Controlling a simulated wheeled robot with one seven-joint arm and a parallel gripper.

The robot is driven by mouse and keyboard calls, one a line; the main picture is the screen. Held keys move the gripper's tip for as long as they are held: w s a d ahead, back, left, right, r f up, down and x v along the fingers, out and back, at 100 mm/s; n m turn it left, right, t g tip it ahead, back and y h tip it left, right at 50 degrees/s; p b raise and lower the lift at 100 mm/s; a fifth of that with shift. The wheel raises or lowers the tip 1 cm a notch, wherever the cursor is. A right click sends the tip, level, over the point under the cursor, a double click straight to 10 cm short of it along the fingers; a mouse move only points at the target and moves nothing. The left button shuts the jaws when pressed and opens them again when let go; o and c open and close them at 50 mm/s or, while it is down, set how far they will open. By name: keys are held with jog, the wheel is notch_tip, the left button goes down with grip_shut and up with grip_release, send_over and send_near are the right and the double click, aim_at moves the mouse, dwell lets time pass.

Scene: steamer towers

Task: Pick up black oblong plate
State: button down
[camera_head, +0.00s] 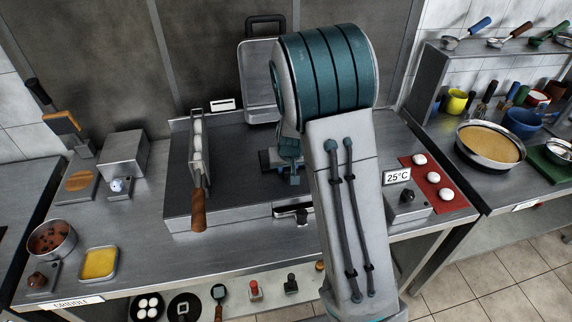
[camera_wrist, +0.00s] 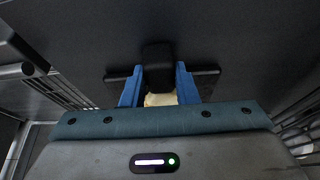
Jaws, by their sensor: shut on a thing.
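In the wrist view, a black oblong plate (camera_wrist: 207,82) extends past both sides of my blue fingers. A black upright block (camera_wrist: 157,62) stands at its middle, between the fingers. My gripper (camera_wrist: 158,88) is shut on the plate at this middle part. A small pale patch (camera_wrist: 160,99) shows just below the block. In the head view, my gripper (camera_head: 288,165) is over the dark griddle. A dark piece of the plate (camera_head: 267,160) shows to its left; my arm hides much of the rest. I cannot tell whether the plate touches the griddle.
The griddle top (camera_head: 235,185) is mostly bare. A long rack with a wooden handle (camera_head: 198,208) lies along its left side, and a metal tray (camera_head: 258,97) stands at the back. A red mat (camera_head: 428,166) with white rounds is on the right.

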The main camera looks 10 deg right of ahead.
jog(key=shift+r, duration=1.35)
jog(key=s+d+r+b, duration=0.3)
jog(key=d+r, duration=0.5)
jog(key=d, duration=0.3)
jog(key=shift+d+r+b, duration=0.15)
jog(key=shift+d+b, duration=0.05)
jog(key=shift+b, duration=0.2)
jog(key=c, duration=1.8)
grip_release()
grip_shut()
